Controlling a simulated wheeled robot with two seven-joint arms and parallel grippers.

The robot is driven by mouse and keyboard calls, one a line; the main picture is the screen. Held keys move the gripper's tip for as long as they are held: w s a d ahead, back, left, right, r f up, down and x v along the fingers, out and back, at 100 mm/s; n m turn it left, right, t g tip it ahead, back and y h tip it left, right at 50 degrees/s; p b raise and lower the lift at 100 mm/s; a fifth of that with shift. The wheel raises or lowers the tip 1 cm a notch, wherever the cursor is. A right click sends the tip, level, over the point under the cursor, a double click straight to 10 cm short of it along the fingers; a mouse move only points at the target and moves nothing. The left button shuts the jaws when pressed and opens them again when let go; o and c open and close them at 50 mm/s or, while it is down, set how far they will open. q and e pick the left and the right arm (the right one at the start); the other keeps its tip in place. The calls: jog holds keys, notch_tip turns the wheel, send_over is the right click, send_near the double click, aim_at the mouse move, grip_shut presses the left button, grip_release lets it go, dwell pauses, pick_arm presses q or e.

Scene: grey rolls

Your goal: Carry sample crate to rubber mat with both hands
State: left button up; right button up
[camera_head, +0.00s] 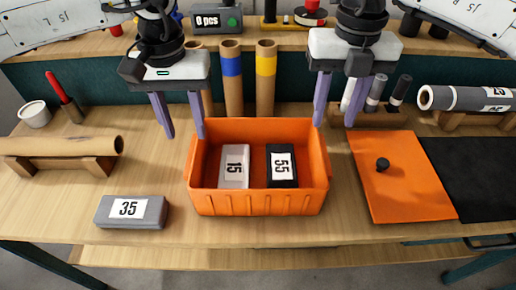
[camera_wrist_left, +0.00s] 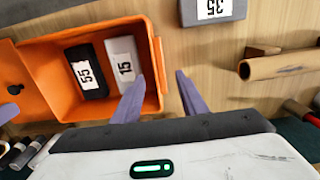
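The orange sample crate (camera_head: 258,203) stands on the table in the middle, holding a pale block marked 15 (camera_head: 234,167) and a black block marked 55 (camera_head: 282,166). The wrist view shows the crate (camera_wrist_left: 32,52) too. My left gripper (camera_head: 184,134) is open above the crate's left rim, one finger toward the inside and one outside. In the wrist view this gripper (camera_wrist_left: 155,85) is empty. My right gripper (camera_head: 334,122) is open at the crate's right rear corner. The black rubber mat (camera_head: 478,175) lies flat at the far right and is cut off by the picture edge.
An orange lid (camera_head: 400,178) with a black knob lies between crate and mat. A grey block marked 35 (camera_head: 131,212) lies front left. A brown roll (camera_head: 60,146) on a stand is left, a grey roll (camera_head: 466,98) right. Upright tubes (camera_head: 232,75) stand behind the crate.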

aim_at(193, 153)
pick_arm(q)
jog(key=shift+w+r, duration=0.15)
pick_arm(e)
jog(key=shift+r, duration=0.15)
pick_arm(q)
jog(key=shift+s, duration=0.25)
pick_arm(e)
jog(key=shift+s, duration=0.1)
